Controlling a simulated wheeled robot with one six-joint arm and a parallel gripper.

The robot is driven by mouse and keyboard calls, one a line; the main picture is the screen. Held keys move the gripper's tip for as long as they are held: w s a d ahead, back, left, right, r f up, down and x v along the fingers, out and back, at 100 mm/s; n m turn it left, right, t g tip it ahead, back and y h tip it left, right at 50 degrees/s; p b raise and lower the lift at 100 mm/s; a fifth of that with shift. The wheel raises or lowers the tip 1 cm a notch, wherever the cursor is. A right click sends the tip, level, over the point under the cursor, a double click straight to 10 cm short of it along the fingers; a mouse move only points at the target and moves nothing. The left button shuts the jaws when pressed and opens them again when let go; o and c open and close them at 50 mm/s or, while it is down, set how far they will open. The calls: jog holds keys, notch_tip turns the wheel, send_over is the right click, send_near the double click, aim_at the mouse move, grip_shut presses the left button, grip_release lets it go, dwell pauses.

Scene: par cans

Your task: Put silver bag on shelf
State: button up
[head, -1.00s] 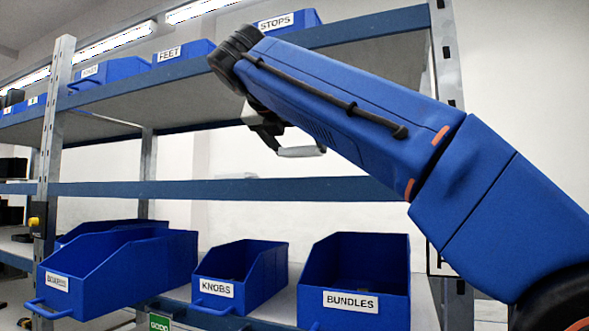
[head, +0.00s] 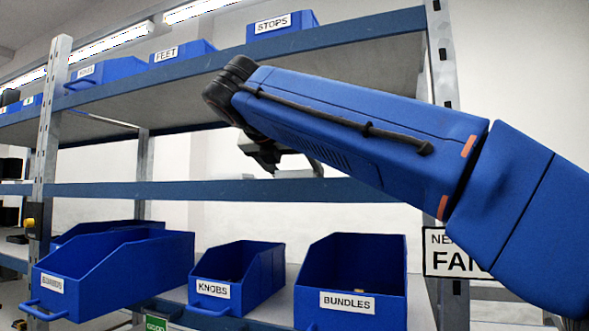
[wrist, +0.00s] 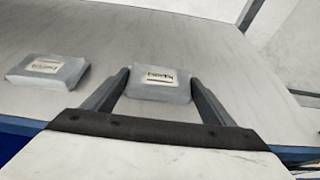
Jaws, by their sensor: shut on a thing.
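My gripper (wrist: 158,88) is shut on a small silver-grey bag (wrist: 159,90) with a white printed label. The bag sits between the two fingertips in the wrist view, over a grey shelf surface (wrist: 195,40). I cannot tell whether the bag touches the shelf. A similar silver bag (wrist: 40,75) lies on the shelf to the left, apart from the gripper. In the head view my gripper (head: 264,158) is just above the blue front beam of the middle shelf (head: 220,192), partly behind my arm. The held bag is mostly hidden there.
Open blue bins stand on the lower shelf, including the KNOBS bin (head: 238,280) and the BUNDLES bin (head: 352,283). The upper shelf (head: 345,45) with more bins is close above my gripper. A metal upright (head: 50,140) stands at the left.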

jog(key=shift+f, duration=0.2)
jog(key=shift+f, duration=0.4)
jog(key=o, duration=1.2)
jog(key=shift+a+f, duration=0.15)
jog(key=shift+c, duration=0.2)
jog(key=shift+r, duration=0.45)
jog(key=v, duration=1.2)
jog(key=shift+r, duration=0.4)
